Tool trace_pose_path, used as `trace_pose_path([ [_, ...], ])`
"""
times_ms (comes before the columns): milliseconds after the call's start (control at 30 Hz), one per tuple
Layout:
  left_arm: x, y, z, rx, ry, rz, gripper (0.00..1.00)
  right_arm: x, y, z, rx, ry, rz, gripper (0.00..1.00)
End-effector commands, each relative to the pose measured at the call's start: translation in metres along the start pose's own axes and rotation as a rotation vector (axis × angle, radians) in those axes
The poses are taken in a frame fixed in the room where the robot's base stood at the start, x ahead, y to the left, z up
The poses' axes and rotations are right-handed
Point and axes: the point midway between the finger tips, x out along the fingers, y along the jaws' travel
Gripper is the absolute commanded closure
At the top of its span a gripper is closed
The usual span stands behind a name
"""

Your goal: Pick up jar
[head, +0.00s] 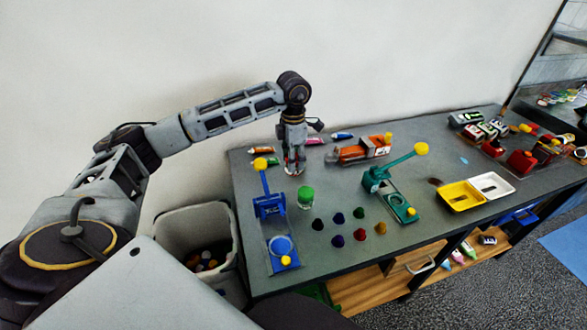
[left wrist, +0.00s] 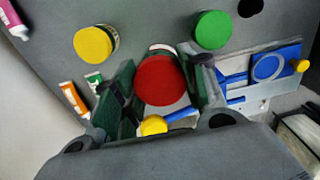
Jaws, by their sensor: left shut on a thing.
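My left gripper (head: 293,165) points down over the left part of the table. In the left wrist view the gripper (left wrist: 160,88) is shut on a jar with a red lid (left wrist: 162,80), which sits between its two fingers. The jar is mostly hidden by the fingers in the head view. A green-lidded jar (head: 305,197) stands just in front of the gripper; it also shows in the left wrist view (left wrist: 212,30). A yellow-lidded jar (left wrist: 95,44) shows at upper left in the left wrist view. My right gripper is not in view.
A blue press (head: 270,205) and a green press (head: 390,180) stand on the grey table (head: 330,280). Several coloured caps (head: 338,218) lie between them. Tubes (head: 260,151) lie along the back edge. A yellow tray (head: 461,196) is at right and a bin (head: 172,226) is left of the table.

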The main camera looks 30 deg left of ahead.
Motion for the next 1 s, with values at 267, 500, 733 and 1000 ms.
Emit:
trace_pose_path([
  [267, -0.021, 0.0, 0.0, 0.0, 0.0, 0.001, 0.83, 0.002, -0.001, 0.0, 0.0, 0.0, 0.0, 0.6],
  [500, -0.022, 0.0, 0.0, 0.0, 0.0, 0.0, 0.83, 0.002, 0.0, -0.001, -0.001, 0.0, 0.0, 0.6],
  [733, -0.022, 0.0, 0.0, 0.0, 0.0, 0.0, 0.83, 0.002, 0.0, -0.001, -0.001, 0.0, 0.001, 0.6],
  [1000, -0.021, 0.0, 0.0, 0.006, 0.0, 0.0, 0.83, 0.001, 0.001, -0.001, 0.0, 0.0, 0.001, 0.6],
])
